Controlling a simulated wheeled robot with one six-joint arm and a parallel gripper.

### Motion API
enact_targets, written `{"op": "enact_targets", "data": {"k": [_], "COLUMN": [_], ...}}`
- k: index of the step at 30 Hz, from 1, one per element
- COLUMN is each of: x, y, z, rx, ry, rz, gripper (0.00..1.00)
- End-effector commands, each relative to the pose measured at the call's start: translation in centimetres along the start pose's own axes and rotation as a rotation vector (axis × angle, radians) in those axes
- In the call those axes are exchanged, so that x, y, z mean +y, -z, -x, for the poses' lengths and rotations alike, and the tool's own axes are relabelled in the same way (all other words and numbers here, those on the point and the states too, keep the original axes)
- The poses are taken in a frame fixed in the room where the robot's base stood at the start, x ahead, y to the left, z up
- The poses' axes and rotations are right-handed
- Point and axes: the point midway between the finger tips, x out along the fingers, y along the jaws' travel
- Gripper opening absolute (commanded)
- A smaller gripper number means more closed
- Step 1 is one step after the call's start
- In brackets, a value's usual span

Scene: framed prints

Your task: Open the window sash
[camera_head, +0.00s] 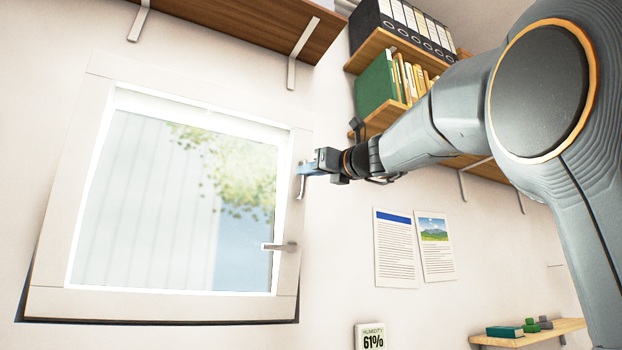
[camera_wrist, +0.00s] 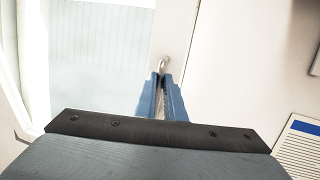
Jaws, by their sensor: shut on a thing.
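The window sash (camera_head: 170,303) is a pale frame around a large glass pane. A dark strip runs along its bottom and lower left edges; I cannot tell how far it stands from its surround. A small lever handle (camera_head: 280,246) lies roughly level on the right side of the sash. Above it, a metal pull (camera_head: 301,188) is on the same side. My gripper (camera_head: 303,170) reaches it from the right. In the wrist view, the blue fingers (camera_wrist: 162,92) are shut on the metal pull (camera_wrist: 163,63), whose curved top shows beyond the tips; the fingers hide the rest.
Wooden shelves with binders (camera_head: 405,28) and books (camera_head: 377,80) are above and behind my arm. A brown shelf (camera_head: 235,22) hangs above the window. Two posted sheets (camera_head: 396,248) and a humidity display (camera_head: 372,338) are right of the sash. A low shelf (camera_head: 535,333) is at lower right.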

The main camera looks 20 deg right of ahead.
Motion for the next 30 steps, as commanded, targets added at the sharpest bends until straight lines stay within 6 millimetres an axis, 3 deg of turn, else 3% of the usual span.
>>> {"op": "enact_targets", "data": {"k": [8, 9, 12, 22, 30], "x": [-0.2, -0.1, -0.1, 0.0, 0.0], "y": [0.1, 0.2, 0.1, 0.0, 0.1], "z": [0.0, 0.0, -0.1, 0.3, 4.3], "rx": [0.003, 0.003, 0.002, 0.0, 0.0], "ry": [0.003, 0.003, 0.001, 0.0, 0.001], "rz": [0.0, 0.0, -0.001, 0.0, 0.001], "gripper": [0.0, 0.16, 0.28, 0.28, 0.28]}}
